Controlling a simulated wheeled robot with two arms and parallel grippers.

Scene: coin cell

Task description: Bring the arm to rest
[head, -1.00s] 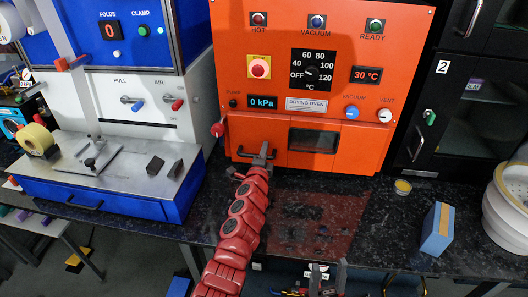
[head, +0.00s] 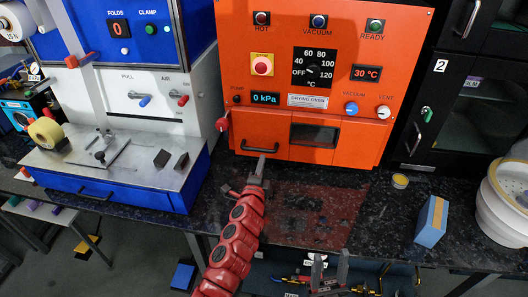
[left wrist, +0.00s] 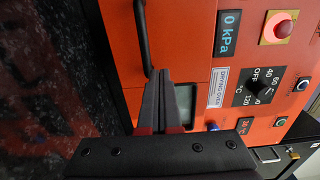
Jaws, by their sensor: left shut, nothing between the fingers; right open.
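My left gripper (head: 260,168), at the end of the red arm, is shut and empty. It hovers just in front of the orange drying oven (head: 234,75), below the dark handle (head: 252,149) on the oven's lower front. In the left wrist view its closed fingers (left wrist: 164,76) point at the oven front, beside the handle (left wrist: 142,38), and do not grasp it. My right gripper (head: 330,268) shows at the bottom of the head view, its two fingers apart and nothing between them. It is below the counter's front edge in the picture.
The black counter (head: 375,225) is clear in front of the oven. A blue-and-tan block (head: 431,222), a small yellow-rimmed tin (head: 400,181) and a white round vessel (head: 496,212) stand at right. A blue-and-white press machine (head: 130,185) stands at left. A black cabinet (head: 425,135) is behind.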

